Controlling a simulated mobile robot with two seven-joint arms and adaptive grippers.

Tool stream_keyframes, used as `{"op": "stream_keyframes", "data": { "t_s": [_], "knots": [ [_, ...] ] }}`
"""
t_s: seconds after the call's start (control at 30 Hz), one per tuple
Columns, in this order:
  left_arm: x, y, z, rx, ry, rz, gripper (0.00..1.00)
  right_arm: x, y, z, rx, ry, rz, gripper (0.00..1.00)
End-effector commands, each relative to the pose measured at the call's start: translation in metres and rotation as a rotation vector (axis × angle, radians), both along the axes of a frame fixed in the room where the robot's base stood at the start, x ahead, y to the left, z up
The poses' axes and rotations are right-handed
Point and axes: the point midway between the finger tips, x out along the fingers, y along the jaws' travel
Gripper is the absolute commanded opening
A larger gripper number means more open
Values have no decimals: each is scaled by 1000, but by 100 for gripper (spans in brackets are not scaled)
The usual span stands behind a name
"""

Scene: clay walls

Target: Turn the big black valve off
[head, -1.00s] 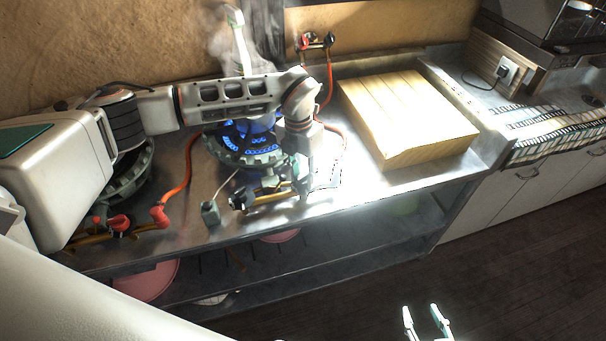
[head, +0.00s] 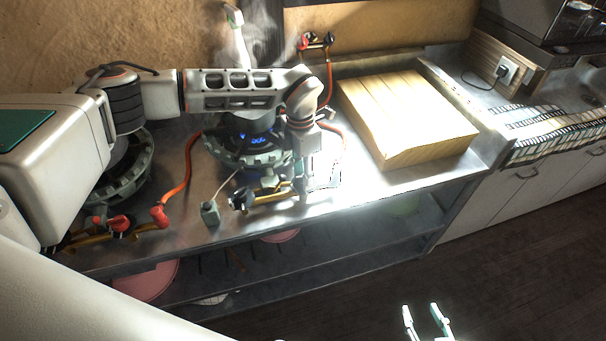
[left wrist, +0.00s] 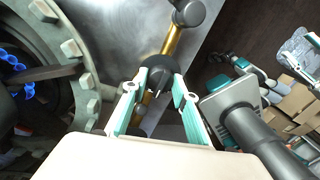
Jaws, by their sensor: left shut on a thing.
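The big black valve (left wrist: 158,70) sits on a brass pipe beside the burner, between my left fingertips in the left wrist view. My left gripper (left wrist: 156,88) is shut on it; in the head view this gripper (head: 301,190) points down at the counter's front edge. The arm and fingers hide most of the valve there. The burner (head: 228,158) shows a small blue flame, partly behind my left arm; blue flame also shows at the left of the left wrist view. My right gripper (head: 427,320) is open and empty over the floor.
A second dark knob (head: 240,199) is on the brass pipe, left of my left gripper. Red valves (head: 118,223) and an orange hose (head: 187,170) are further left. A small grey-green container (head: 210,213) stands nearby. A wooden board (head: 408,118) lies to the right.

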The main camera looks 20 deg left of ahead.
Motion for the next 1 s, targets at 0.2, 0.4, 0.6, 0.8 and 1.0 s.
{"op": "stream_keyframes", "data": {
  "t_s": [0.2,0.4,0.6,0.8,1.0],
  "knots": [
    [1,0,1,0,-3,-3,6,0,0,0,0,-1,0,40],
    [1,0,1,0,-3,-3,45,0,0,0,0,-1,0,40],
    [1,0,0,0,-2,-2,45,0,0,0,0,-1,0,40],
    [2,0,6,0,-4,-2,45,-1,-1,-1,-4,3,1,40],
    [4,1,37,-1,-6,-3,45,-1,-1,-1,-1,2,0,40]
  ]
}}
